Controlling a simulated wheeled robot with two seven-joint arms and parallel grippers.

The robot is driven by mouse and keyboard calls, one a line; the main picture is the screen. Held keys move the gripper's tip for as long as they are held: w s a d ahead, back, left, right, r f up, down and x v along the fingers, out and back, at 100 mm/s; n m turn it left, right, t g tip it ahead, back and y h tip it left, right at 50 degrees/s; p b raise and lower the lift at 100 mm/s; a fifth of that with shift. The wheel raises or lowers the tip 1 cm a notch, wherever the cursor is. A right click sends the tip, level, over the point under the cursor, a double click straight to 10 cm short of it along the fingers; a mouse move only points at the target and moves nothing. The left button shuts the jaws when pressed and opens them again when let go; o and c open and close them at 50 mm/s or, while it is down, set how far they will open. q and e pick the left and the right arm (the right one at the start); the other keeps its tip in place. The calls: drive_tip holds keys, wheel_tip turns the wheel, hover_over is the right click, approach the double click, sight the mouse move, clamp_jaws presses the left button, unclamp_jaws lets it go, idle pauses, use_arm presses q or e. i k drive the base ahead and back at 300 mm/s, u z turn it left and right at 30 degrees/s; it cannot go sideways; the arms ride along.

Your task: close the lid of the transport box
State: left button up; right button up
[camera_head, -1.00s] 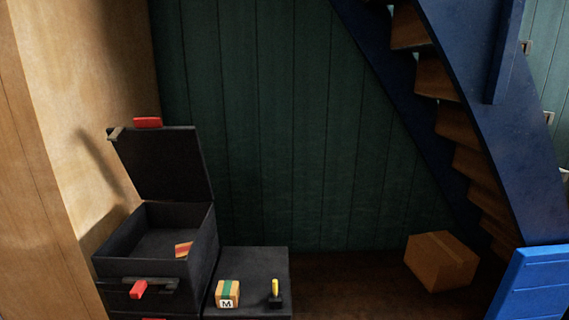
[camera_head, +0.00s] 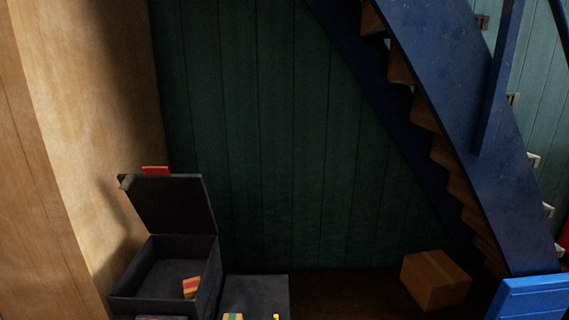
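The black transport box (camera_head: 211,277) stands at the lower left, in front of the wooden wall. Its lid (camera_head: 172,207) is open and stands upright at the back, leaning slightly backward. A red latch (camera_head: 156,171) sits on the lid's upper edge. A small striped orange and red block (camera_head: 190,287) lies inside the box at the right. The box's front is cut off by the bottom edge of the picture. Neither of my grippers is in view.
A black surface (camera_head: 258,292) beside the box bears a striped block (camera_head: 233,317) and a small yellow-topped item (camera_head: 276,317), both mostly cut off. A cardboard box (camera_head: 435,281) stands by the blue stairs (camera_head: 455,90). A blue object (camera_head: 530,298) is at lower right.

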sight(166, 203)
drive_tip(key=u, duration=1.35)
drive_tip(key=i, duration=0.45)
drive_tip(key=z, duration=0.9)
